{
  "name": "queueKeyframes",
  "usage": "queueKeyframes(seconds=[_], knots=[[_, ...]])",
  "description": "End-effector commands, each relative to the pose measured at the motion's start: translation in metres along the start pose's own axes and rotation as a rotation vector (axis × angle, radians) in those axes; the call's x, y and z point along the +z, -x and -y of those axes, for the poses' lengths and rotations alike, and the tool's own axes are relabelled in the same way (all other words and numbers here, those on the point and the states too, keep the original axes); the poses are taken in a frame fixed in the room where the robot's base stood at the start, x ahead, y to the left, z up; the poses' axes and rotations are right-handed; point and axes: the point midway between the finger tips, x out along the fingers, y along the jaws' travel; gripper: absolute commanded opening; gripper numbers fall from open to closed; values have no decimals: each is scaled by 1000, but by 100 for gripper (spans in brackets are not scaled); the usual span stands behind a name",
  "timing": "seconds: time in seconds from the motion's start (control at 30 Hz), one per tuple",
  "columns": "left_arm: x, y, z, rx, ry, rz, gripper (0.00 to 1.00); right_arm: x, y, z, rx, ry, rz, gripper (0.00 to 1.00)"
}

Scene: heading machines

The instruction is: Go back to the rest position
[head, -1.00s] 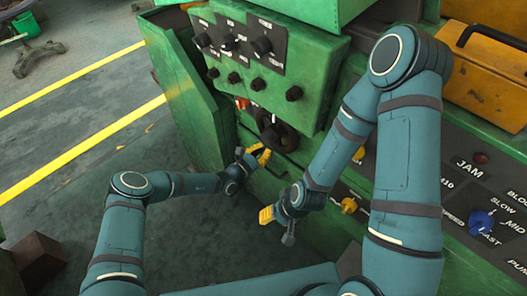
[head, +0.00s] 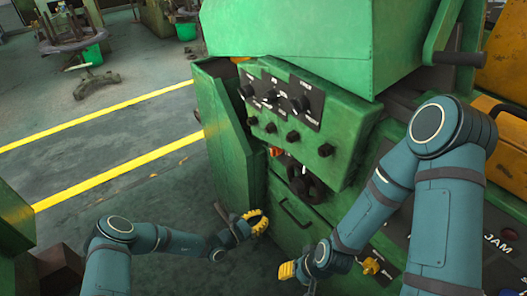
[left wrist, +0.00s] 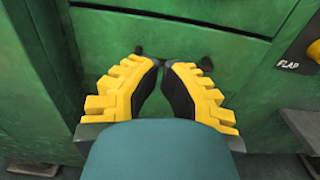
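My left gripper (head: 257,222), with yellow ribbed fingers, hangs in front of the lower green machine front, left of a drawer handle (head: 294,213). In the left wrist view its fingertips (left wrist: 164,64) come together with nothing between them, before a green drawer-like panel (left wrist: 110,35). My right gripper (head: 288,270), also with yellow fingers, is low in front of the machine, near a yellow knob (head: 371,266). Its fingertips are too small to judge. The green machine (head: 215,125) carries a control panel with several black knobs (head: 302,102).
A black lever (head: 455,58) sticks out at the upper right. Yellow floor lines (head: 115,171) cross open floor at left.

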Motion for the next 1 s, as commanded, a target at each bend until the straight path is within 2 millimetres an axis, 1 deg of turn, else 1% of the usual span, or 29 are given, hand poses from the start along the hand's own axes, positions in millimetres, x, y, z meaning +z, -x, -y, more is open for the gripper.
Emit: queueKeyframes(seconds=[0.1,0.17,0.27,0.33,0.37,0.4,0.47,0.5,0.57,0.6,0.63,0.7,0.8,0.9,1.0], knots=[[0,0,1,-4,-2,-2,0,0,0,0,0,0,0,47],[1,0,7,-31,-13,-14,0,0,0,0,0,0,1,47],[4,2,34,-160,-69,-69,0,0,0,0,0,0,1,47],[6,12,66,-311,-147,-142,0,0,0,0,0,0,0,47],[5,20,80,-386,-190,-181,0,0,0,0,0,0,0,47],[4,32,100,-490,-255,-236,0,0,0,0,0,0,0,47],[2,57,123,-640,-367,-323,0,0,0,0,0,0,0,47],[0,75,135,-732,-445,-379,0,0,0,0,0,0,0,47],[-1,103,146,-855,-573,-458,0,0,0,0,0,0,0,47],[0,121,150,-930,-664,-505,0,0,0,0,0,0,0,47],[1,134,151,-980,-734,-538,0,0,0,0,0,0,0,47],[6,163,149,-1082,-905,-606,0,0,0,0,0,0,0,47],[20,194,140,-1184,-1152,-670,0,0,0,0,0,0,0,47],[39,212,132,-1235,-1374,-691,0,0,0,0,0,0,0,47],[56,221,128,-1247,-1540,-687,0,0,0,0,0,0,0,47]])
